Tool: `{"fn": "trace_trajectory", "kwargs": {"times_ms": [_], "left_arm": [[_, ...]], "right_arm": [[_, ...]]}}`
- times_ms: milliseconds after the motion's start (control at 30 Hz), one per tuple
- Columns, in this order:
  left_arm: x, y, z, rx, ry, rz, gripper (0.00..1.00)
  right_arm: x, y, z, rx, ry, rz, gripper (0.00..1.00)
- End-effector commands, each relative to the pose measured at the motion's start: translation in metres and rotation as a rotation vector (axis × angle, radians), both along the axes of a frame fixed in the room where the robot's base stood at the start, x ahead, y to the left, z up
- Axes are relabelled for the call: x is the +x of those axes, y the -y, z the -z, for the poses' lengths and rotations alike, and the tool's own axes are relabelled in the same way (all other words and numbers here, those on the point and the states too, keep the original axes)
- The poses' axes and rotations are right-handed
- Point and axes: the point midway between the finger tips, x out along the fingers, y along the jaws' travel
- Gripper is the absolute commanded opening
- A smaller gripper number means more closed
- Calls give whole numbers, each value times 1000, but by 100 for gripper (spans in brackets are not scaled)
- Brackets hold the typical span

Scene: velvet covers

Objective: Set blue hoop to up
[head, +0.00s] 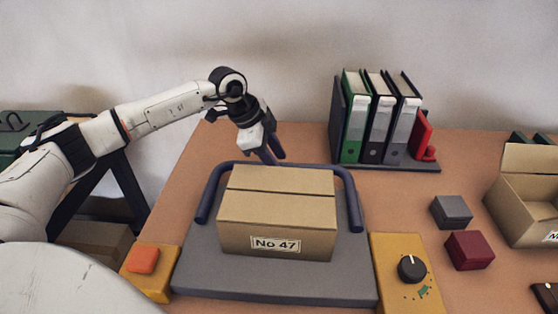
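The blue hoop (209,192) is a dark blue U-shaped bar on a grey base plate (270,284). Its cross bar runs behind a closed cardboard box (275,215) labelled No 47, and its two side arms come forward on either side of the box. The box hides part of the hoop. My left gripper (273,159) points down at the middle of the cross bar, behind the box. Its dark fingers look apart, with the tips close to the bar; I cannot tell whether they touch it. My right gripper is not in view.
A yellow block with an orange button (143,259) stands left of the plate, and a yellow panel with a black knob (411,268) right of it. Binders (383,118) stand at the back. Grey (451,212) and maroon (469,250) blocks and an open carton (525,208) are on the right.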

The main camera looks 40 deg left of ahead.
Motion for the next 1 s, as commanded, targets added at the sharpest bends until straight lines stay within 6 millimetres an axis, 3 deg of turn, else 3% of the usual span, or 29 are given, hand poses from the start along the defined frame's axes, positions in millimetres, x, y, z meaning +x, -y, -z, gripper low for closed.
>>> {"fn": "trace_trajectory", "kwargs": {"times_ms": [400, 633, 1000], "left_arm": [[4, 2, 10, 1, 1, 1, 39], [3, 2, 9, 1, 1, 1, 0], [15, 13, 4, 11, 24, 17, 0]], "right_arm": [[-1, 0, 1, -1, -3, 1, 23], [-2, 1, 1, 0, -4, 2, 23], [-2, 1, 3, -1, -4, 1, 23]]}}
